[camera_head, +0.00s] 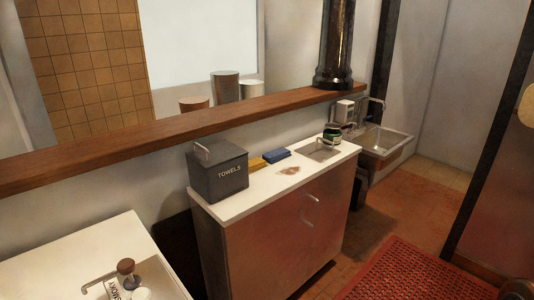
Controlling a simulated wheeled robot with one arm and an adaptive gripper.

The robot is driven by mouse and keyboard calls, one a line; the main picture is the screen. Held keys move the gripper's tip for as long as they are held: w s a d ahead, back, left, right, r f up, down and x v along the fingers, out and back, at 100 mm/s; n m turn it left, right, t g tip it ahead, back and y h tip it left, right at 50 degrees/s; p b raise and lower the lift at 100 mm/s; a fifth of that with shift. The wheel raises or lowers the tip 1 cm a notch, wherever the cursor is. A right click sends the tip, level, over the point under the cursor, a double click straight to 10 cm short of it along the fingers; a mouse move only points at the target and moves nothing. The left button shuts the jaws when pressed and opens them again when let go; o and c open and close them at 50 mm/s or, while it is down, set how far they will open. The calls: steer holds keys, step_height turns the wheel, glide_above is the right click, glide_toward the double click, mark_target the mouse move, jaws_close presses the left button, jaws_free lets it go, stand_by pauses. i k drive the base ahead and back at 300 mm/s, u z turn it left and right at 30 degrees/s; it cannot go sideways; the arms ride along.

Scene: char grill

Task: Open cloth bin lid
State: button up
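The cloth bin (218,180) is a dark grey box marked "TOWELS". It stands on the left end of the white-topped cabinet in the middle of the view. Its lid (216,155) lies flat on top and looks closed, with a pale metal handle (202,149) on it. The inside of the bin is hidden. My gripper does not show in this view.
Yellow and blue folded cloths (276,154) lie right of the bin. A wooden ledge (150,135) runs behind the bin. A red mat (410,275) covers floor at the lower right.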

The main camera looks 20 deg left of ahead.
mark_target(319, 152)
steer(key=u, duration=0.5)
steer(key=k, duration=0.6)
steer(key=z, duration=0.35)
steer(key=i, duration=1.55)
steer(key=u, duration=0.5)
steer(key=i, duration=1.6)
steer(key=u, duration=0.7)
